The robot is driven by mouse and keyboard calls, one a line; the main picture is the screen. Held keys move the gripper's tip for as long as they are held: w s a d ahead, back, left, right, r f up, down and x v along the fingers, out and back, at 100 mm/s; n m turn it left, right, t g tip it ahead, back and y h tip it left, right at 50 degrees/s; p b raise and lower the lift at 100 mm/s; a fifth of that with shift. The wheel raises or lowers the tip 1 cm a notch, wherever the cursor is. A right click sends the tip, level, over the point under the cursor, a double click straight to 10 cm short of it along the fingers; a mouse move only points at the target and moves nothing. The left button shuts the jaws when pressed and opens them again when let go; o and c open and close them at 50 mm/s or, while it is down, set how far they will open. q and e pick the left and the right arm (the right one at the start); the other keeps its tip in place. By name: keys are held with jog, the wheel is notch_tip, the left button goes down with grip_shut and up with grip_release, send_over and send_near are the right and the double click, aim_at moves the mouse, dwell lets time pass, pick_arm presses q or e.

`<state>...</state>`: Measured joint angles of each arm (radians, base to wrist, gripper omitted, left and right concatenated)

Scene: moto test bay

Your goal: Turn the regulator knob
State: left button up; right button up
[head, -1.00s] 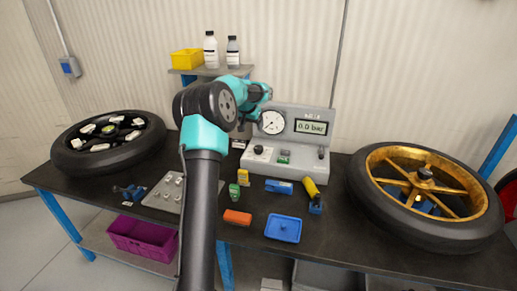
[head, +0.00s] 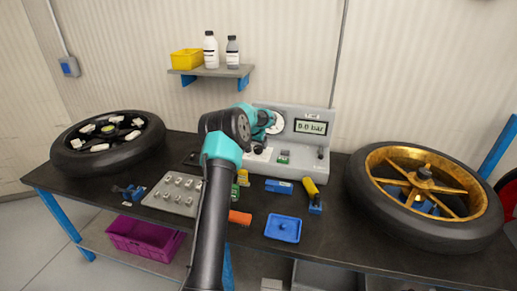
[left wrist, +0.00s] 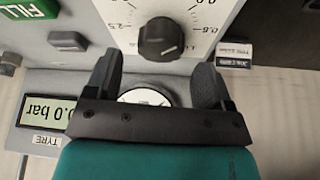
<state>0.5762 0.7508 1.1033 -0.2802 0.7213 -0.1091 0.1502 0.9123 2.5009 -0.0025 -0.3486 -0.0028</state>
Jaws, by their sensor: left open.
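The regulator knob (left wrist: 161,40) is a black round knob with a pale pointer line, on a white scale plate of the grey test unit (head: 286,168). It also shows low on the unit's left in the head view (head: 259,149). My left gripper (left wrist: 157,64) is open and empty, its two black fingers spread to either side just short of the knob, not closed on it. In the head view the left gripper (head: 268,123) is in front of the pressure gauge (head: 277,123), partly covering it. My right gripper is out of view.
The display (head: 310,127) reads 0.0 bar. A green FILL button (left wrist: 30,9) is beside the knob plate. On the bench are a blue tray (head: 283,229), a yellow-black tool (head: 311,190), and wheels at left (head: 108,141) and right (head: 424,198). A shelf (head: 211,71) is behind.

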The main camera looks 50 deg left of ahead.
aim_at(259, 147)
pick_arm(q)
jog(key=shift+x, duration=1.9)
jog(key=shift+c, duration=0.2)
jog(key=c, duration=0.9)
jog(key=shift+m, duration=0.5)
jog(key=m+h, duration=0.1)
jog(key=m, duration=0.1)
jog(key=m+h, duration=0.1)
jog(key=m, duration=0.2)
jog(key=shift+t, duration=0.3)
jog(key=m+h, duration=0.1)
jog(key=m, duration=0.2)
jog(key=m+g+h, duration=0.1)
jog(key=m, duration=0.2)
jog(key=shift+d, duration=0.1)
jog(key=shift+m+h, duration=0.3)
